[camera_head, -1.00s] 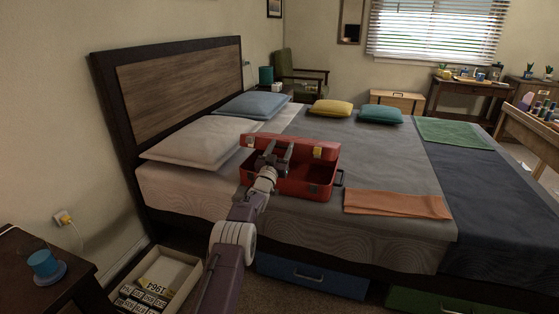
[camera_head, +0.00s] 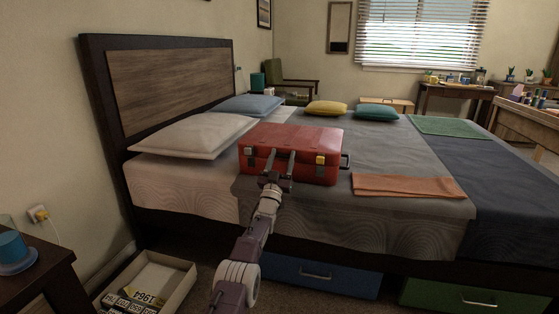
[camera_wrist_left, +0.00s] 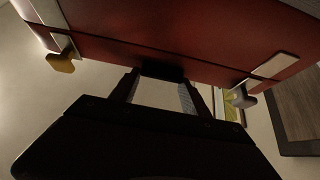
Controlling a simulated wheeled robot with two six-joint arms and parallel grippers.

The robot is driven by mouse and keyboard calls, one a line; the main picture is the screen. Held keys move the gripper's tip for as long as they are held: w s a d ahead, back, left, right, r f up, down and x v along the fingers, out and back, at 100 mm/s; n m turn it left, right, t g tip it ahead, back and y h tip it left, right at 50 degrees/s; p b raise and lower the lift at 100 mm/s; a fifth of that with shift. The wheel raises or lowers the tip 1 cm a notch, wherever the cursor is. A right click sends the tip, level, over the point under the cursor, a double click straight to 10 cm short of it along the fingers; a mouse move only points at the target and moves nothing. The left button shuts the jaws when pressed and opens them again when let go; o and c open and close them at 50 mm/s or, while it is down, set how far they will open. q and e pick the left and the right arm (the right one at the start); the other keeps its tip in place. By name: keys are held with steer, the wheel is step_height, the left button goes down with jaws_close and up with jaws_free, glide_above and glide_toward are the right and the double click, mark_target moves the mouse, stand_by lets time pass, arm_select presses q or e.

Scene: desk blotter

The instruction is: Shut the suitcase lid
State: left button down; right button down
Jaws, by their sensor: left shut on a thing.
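The red suitcase (camera_head: 310,140) lies on the bed near its front edge. Its lid is down over the base, and the inside is hidden. I cannot tell whether a thin gap is left at the seam. A yellow latch shows at the right of its front, and the red shell with latches fills the top of the left wrist view (camera_wrist_left: 200,35). My left gripper (camera_head: 279,163) is at the middle of the suitcase front, its fingers shut on the front of the lid. The exact grip spot is partly hidden. My right gripper is not in view.
An orange folded cloth (camera_head: 410,186) lies right of the suitcase. A white pillow (camera_head: 190,135) is to its left, with yellow (camera_head: 326,107) and teal (camera_head: 377,113) cushions behind. Below the bed are a blue drawer (camera_head: 320,277) and an open box (camera_head: 165,280).

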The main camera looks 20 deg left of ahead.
arm_select(q)
steer(key=shift+w+f, duration=0.15)
steer(key=shift+f, duration=0.65)
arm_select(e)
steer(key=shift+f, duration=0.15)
arm_select(q)
steer(key=c, duration=0.7)
jaws_free()
steer(key=shift+o, duration=0.9)
steer(key=shift+w+f, duration=0.1)
steer(key=shift+r, duration=0.2)
